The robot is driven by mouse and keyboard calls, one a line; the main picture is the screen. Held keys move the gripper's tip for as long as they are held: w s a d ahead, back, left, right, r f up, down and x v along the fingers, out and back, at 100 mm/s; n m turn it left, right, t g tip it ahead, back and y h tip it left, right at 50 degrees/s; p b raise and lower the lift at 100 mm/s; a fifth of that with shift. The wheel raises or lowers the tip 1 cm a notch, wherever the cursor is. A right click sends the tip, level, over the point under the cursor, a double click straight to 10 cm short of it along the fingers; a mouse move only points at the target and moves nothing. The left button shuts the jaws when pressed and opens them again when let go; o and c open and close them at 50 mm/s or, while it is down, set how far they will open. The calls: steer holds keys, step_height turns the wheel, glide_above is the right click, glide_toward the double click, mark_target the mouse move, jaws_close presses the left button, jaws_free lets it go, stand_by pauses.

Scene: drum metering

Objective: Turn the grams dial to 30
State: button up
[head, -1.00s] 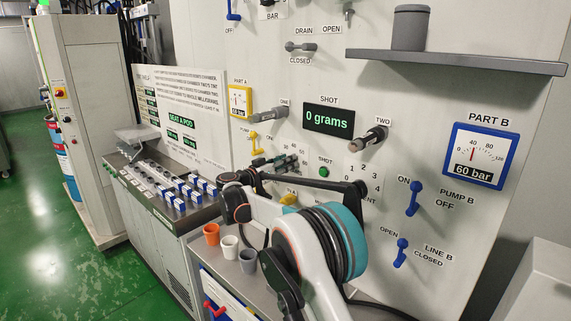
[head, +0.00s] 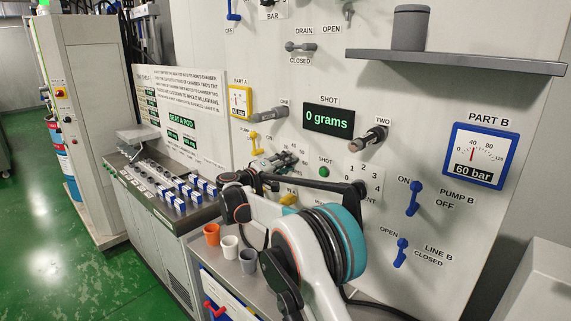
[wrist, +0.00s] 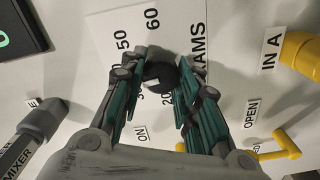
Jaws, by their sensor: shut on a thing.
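The grams dial is a dark round knob (wrist: 161,74) on a pale plate (wrist: 110,22) printed 20, 50, 60 and part of the word GRAMS in the wrist view. My gripper (wrist: 160,62) has its teal-lined fingers on either side of the knob, closed on it. In the head view my gripper (head: 270,162) is at the panel, covering most of the dial; only some plate numbers show above it. The knob's pointer is hidden, so I cannot tell its setting. The shot display (head: 329,120) reads 0 grams.
A green button (head: 324,172) and the lever marked TWO (head: 370,139) are right of the dial. The lever marked ONE (head: 268,114) is above it. A yellow lever (wrist: 275,147) is close by in the wrist view. Cups (head: 230,246) stand on the cart below.

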steer(key=n, duration=0.6)
steer(key=shift+a+n, duration=0.15)
steer(key=shift+n, duration=0.15)
stand_by(0.5)
steer(key=o, duration=1)
